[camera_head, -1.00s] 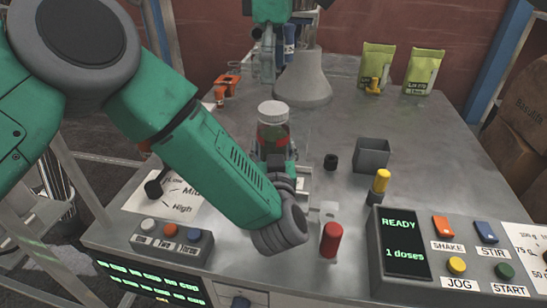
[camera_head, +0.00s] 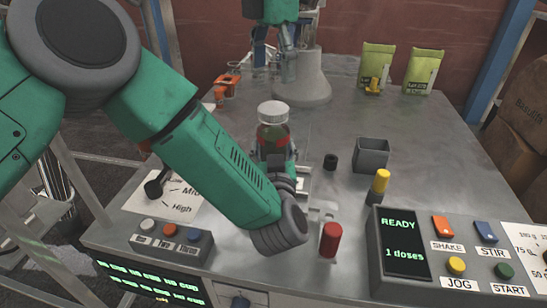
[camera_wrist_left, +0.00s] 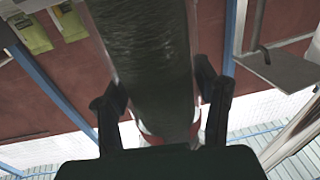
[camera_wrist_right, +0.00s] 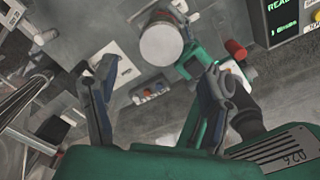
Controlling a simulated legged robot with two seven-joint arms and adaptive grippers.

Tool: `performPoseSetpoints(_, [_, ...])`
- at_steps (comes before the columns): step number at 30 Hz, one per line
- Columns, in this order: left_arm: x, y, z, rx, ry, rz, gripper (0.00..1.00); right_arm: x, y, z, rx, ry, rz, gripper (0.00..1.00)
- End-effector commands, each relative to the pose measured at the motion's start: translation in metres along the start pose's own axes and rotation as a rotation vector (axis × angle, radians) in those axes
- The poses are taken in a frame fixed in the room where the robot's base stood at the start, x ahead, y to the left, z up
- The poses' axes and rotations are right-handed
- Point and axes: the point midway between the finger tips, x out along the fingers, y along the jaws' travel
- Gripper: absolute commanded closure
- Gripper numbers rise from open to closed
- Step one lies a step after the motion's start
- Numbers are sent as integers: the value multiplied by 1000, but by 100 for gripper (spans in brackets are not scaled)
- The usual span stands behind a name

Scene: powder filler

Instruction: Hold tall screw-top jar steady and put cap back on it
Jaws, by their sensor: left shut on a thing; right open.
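The tall jar (camera_head: 272,141) stands upright on the table, clear with a red and green band. A pale round cap (camera_head: 273,112) sits on its top; I cannot tell how tightly. In the right wrist view the cap (camera_wrist_right: 161,43) shows from above as a pale disc. My left gripper (camera_head: 276,160) is shut around the jar's body. In the left wrist view the jar (camera_wrist_left: 145,45) runs between the two fingers. My right gripper (camera_head: 288,68) is behind and above the jar, apart from it. Its fingers (camera_wrist_right: 157,78) are spread and empty in the right wrist view.
A grey funnel-shaped stand (camera_head: 312,88) is behind the jar. To the right are a small black ring (camera_head: 330,161), a grey open box (camera_head: 372,155), a yellow-topped piece (camera_head: 380,183) and a red cylinder (camera_head: 331,240). A control panel (camera_head: 400,290) fills the front right.

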Motion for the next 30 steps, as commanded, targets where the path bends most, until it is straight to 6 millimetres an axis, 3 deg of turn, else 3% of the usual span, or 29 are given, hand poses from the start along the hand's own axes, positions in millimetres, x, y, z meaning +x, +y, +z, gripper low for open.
performPoseSetpoints(8, [0, 0, 0, -1, -1, 1, 100, 2, 0, 0, 2, 0, -1, 32])
performPoseSetpoints(21, [0, 0, 0, 0, 0, 1, 100, 63, -1, 0, 3, 1, -3, 32])
performPoseSetpoints(30, [0, 0, 0, 0, 0, 1, 100, 80, 0, 0, 4, 0, 1, 32])
